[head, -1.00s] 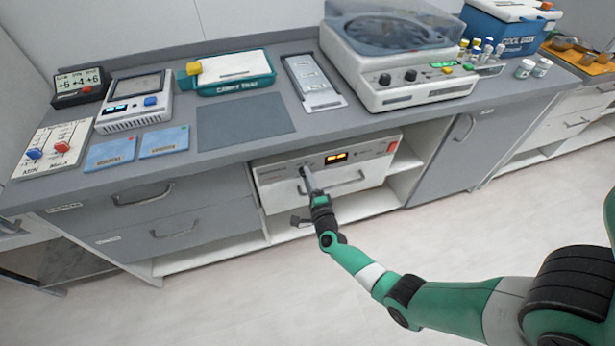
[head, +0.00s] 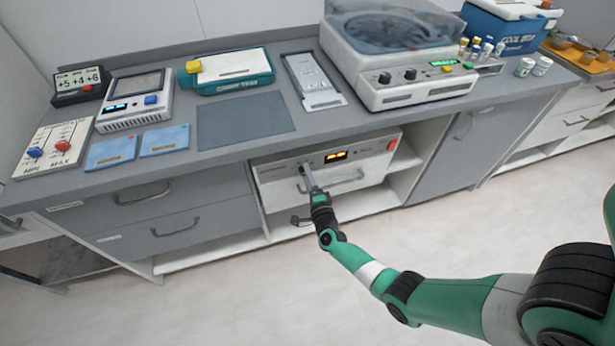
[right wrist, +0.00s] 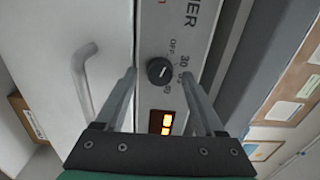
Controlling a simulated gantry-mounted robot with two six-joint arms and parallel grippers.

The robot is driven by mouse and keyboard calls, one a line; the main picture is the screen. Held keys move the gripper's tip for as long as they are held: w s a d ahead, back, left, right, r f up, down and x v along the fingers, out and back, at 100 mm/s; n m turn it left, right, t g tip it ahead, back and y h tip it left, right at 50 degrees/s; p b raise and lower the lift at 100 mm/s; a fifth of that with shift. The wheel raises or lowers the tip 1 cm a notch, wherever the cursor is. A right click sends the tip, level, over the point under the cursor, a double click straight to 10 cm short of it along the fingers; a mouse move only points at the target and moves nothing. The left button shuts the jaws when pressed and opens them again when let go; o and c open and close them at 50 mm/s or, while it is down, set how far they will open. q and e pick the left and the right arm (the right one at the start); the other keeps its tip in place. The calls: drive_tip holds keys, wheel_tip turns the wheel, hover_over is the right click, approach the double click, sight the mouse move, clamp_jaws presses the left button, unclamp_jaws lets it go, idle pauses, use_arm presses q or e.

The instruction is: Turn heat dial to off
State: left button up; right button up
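The heat dial (right wrist: 160,71) is a small round black knob on the pale front panel of the warmer unit (head: 274,174) under the counter. The printed marks OFF and 30 are beside it in the right wrist view; a further mark is partly hidden by a finger. A small light pointer line shows on the knob, but its exact setting is hard to read. My right gripper (head: 306,172) is at the panel, its fingers open on either side of the dial, with gaps visible. In the head view the gripper hides the dial. My left gripper is not in view.
The warmer has a lit orange display (head: 336,156), a red button (head: 392,145) and a bar handle (head: 346,181) below the dial. The counter (head: 330,124) overhangs the panel. An open shelf (head: 402,160) lies to the right. The floor in front is clear.

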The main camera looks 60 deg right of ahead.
drive_tip(key=p+v, duration=0.4)
drive_tip(key=v, duration=0.7)
drive_tip(key=shift+s+a, duration=0.2)
drive_tip(key=shift+a, duration=0.05)
